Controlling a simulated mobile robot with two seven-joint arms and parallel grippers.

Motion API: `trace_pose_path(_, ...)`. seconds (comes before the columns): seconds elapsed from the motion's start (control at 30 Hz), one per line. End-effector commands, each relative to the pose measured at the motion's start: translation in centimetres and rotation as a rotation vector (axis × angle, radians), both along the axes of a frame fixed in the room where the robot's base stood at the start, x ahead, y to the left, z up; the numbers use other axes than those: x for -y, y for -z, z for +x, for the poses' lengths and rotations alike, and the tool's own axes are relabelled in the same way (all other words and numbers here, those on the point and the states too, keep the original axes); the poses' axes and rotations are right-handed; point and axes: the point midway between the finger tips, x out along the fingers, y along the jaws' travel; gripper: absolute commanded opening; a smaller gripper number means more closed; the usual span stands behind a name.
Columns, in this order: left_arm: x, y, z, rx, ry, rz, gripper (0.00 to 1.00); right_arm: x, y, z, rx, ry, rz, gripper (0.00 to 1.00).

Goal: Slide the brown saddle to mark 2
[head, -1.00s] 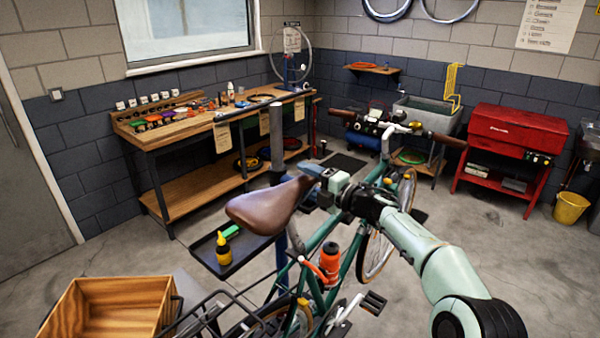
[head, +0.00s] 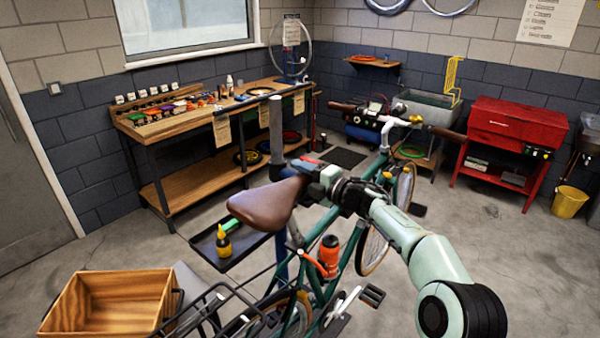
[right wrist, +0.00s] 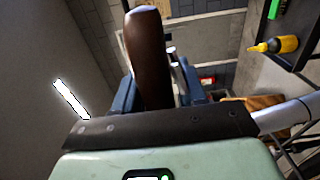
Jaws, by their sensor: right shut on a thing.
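The brown saddle (head: 264,206) sits on top of the green bicycle (head: 345,245), its nose toward the handlebar. My right gripper (head: 303,172) is at the saddle's nose, its blue fingers on either side. In the right wrist view the brown nose (right wrist: 147,55) lies between the two fingers (right wrist: 158,92), and the gripper is shut on it. The saddle rails and any numbered marks are hidden or too small to read. My left gripper is not in view.
A dark tray (head: 226,262) with a yellow bottle (head: 223,243) is left of the saddle. A wooden crate (head: 110,303) stands at the lower left. An orange bottle (head: 328,254) is on the frame below my right arm. A workbench (head: 200,119) lines the back wall.

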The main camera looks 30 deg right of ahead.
Motion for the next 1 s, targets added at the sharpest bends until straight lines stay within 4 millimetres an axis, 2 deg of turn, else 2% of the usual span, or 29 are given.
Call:
trace_pose_path(0.03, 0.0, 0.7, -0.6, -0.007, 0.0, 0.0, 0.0, 0.0, 1.5, 0.0, -0.007, -0.001, -0.001, 0.0)
trace_pose_path(0.1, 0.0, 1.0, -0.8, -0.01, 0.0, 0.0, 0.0, 0.1, 2.2, 0.1, -0.007, -0.001, 0.0, 0.0)
trace_pose_path(0.33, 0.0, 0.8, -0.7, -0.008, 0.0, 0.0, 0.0, 0.2, 1.9, 0.1, -0.004, 0.0, -0.001, 0.0)
trace_pose_path(0.37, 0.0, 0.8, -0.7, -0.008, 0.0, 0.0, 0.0, 0.2, 1.9, 0.1, -0.004, 0.0, -0.001, 0.44)
trace_pose_path(0.4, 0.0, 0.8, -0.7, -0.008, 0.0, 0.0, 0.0, 0.2, 1.8, 0.1, -0.004, 0.0, -0.001, 0.57)
trace_pose_path(0.43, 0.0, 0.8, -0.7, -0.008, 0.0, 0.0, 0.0, 0.2, 1.8, 0.1, -0.003, 0.0, 0.0, 0.62)
trace_pose_path(0.77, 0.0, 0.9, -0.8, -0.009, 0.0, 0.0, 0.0, 0.3, 1.8, -0.2, -0.004, 0.001, -0.002, 0.62)
trace_pose_path(0.87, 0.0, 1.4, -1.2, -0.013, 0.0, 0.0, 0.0, 0.8, 1.9, -1.1, -0.003, 0.002, -0.002, 0.62)
trace_pose_path(1.0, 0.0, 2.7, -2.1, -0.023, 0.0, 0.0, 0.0, 1.8, 2.1, -3.7, -0.005, 0.004, -0.004, 0.62)
